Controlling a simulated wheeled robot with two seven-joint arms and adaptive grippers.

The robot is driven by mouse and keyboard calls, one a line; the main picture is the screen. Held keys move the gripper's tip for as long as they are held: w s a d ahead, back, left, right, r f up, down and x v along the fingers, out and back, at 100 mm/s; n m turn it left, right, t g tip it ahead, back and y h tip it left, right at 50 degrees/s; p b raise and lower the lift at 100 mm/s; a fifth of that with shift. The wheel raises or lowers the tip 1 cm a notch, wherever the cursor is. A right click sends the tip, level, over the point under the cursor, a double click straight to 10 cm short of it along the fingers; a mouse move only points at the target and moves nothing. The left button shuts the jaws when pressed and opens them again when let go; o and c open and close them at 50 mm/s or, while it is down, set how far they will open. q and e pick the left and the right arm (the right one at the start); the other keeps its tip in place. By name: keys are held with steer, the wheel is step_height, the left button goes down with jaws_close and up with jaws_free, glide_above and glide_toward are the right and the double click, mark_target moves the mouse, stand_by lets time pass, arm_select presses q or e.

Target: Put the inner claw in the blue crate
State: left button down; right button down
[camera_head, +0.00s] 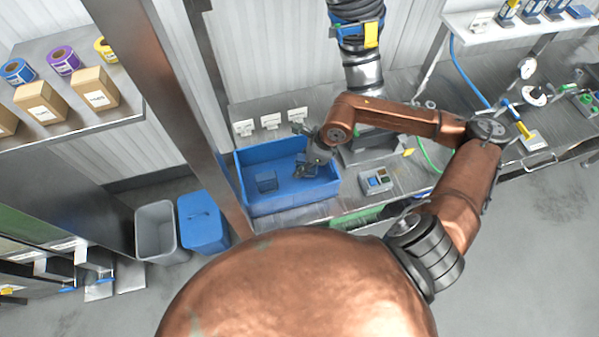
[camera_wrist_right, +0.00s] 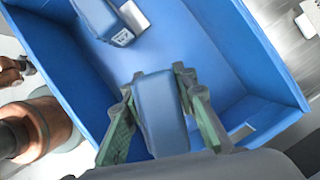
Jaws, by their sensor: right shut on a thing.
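The blue crate (camera_head: 292,204) stands on the bench in the head view, and its inside fills much of the right wrist view (camera_wrist_right: 225,45). My right gripper (camera_head: 306,168) reaches down over the crate's right part. In the right wrist view its green fingers (camera_wrist_right: 160,88) are shut on the inner claw (camera_wrist_right: 160,120), a blue-grey block-like piece. The claw is over the crate's inside; whether it touches the floor I cannot tell. A similar blue piece (camera_head: 266,181) lies in the left part of the crate, and it also shows in the wrist view (camera_wrist_right: 100,17). My left gripper is not in view.
A small grey box with buttons (camera_head: 377,181) sits on the bench right of the crate. White cards (camera_head: 270,121) stand behind it. A metal post (camera_head: 190,110) rises at its left. A grey bin (camera_head: 160,232) and a blue bin (camera_head: 203,224) stand on the floor.

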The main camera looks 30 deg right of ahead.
step_height(320, 180, down, 4)
steer(key=shift+f, duration=0.2)
steer(key=shift+f, duration=0.15)
steer(key=c, duration=1.6)
jaws_free()
